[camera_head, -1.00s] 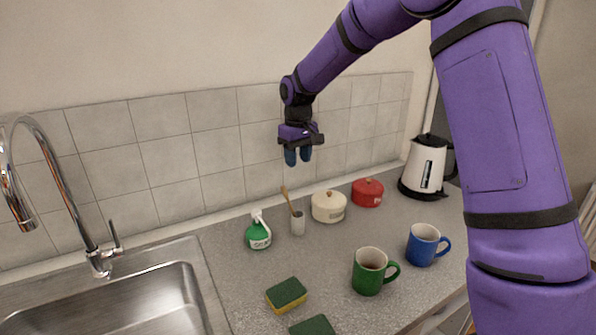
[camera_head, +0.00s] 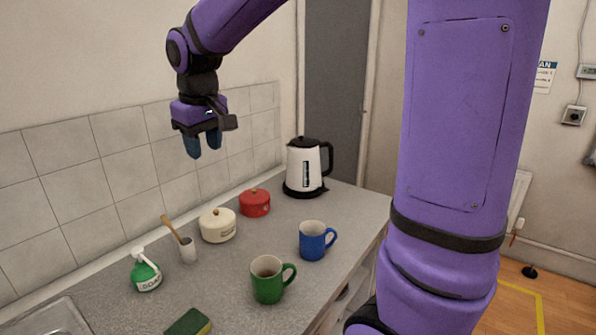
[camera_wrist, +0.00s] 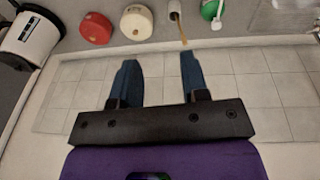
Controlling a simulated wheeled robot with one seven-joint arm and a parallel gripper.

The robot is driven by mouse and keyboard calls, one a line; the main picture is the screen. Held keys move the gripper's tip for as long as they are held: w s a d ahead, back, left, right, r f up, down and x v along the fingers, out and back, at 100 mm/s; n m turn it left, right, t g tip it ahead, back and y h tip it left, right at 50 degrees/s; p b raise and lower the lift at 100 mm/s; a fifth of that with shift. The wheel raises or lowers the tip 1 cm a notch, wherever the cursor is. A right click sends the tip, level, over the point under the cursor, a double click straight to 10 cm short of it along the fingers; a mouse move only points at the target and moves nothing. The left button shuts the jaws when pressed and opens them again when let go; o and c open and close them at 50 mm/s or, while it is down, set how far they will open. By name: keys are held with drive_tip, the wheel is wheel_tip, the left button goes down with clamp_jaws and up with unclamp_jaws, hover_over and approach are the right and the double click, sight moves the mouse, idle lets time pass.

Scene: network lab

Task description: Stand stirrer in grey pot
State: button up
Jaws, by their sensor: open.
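The stirrer (camera_head: 171,228) is a thin wooden stick leaning up out of a small grey pot (camera_head: 188,252) on the counter. Its lower end is hidden inside the pot. In the wrist view the stirrer (camera_wrist: 183,31) and the grey pot (camera_wrist: 175,8) show at the top, beyond the fingertips. My gripper (camera_head: 203,154) is open and empty, high above the counter near the tiled wall. Its two blue fingers (camera_wrist: 157,62) point down in the head view, apart from everything.
Near the pot stand a green soap bottle (camera_head: 146,275), a cream lidded pot (camera_head: 218,226) and a red lidded pot (camera_head: 255,204). A green mug (camera_head: 267,284), blue mug (camera_head: 313,243), kettle (camera_head: 304,168) and sponge (camera_head: 188,324) share the counter (camera_head: 230,268). A sink (camera_head: 48,320) lies at left.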

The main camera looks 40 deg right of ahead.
drive_tip(key=s+d+m+t, duration=0.1)
drive_tip(key=s, duration=1.1)
drive_tip(key=s+d+m+t, duration=0.1)
drive_tip(key=s+d+t, duration=0.1)
drive_tip(key=s, duration=1)
drive_tip(key=shift+d+r, duration=0.3)
drive_tip(key=shift+r, duration=0.1)
